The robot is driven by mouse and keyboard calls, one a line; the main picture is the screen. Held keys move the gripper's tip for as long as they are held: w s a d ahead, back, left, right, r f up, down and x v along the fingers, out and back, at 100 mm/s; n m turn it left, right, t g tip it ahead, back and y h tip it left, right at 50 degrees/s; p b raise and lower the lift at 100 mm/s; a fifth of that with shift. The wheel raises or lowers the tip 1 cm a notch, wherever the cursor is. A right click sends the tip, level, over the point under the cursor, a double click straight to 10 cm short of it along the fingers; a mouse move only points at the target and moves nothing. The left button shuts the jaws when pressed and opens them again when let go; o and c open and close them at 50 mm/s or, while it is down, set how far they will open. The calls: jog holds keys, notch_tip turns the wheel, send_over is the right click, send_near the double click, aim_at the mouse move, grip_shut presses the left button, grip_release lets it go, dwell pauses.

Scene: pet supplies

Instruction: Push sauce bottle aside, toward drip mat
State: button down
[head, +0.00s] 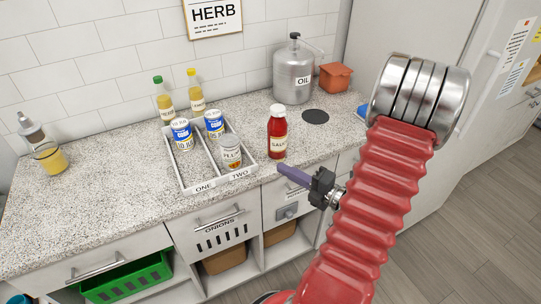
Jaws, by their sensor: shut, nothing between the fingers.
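The sauce bottle (278,136) is red with a white cap and a label. It stands upright on the speckled counter, just right of the two-part tray. The drip mat (315,116) looks to be the dark round disc on the counter, behind and to the right of the bottle. My gripper (283,169) is shut and empty, with its long purple fingers pointing left. Its tips appear at the counter's front edge, below the bottle in the picture and apart from it. My red arm reaches in from the lower right.
The white tray (186,184), marked ONE and TWO, holds two blue-labelled cans (182,134) and a jar (230,153). A steel oil can (293,75) and an orange box (336,77) stand behind the mat. Yellow bottles (164,99) stand behind the tray. The left counter is mostly clear.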

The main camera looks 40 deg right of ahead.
aim_at(271, 163)
jog(key=shift+s+d+f+m+h, duration=0.2)
jog(key=shift+s+d+m+h, duration=0.15)
jog(key=shift+d+m, duration=0.25)
jog(key=shift+s+d+f+m+h, duration=0.2)
jog(key=shift+s+d+m+h, duration=0.15)
jog(key=shift+d, duration=0.3)
jog(key=shift+w, duration=0.15)
jog(key=shift+w+a, duration=0.15)
jog(key=shift+w, duration=2.35)
jog(key=shift+w+a, duration=0.15)
jog(key=shift+w, duration=2.3)
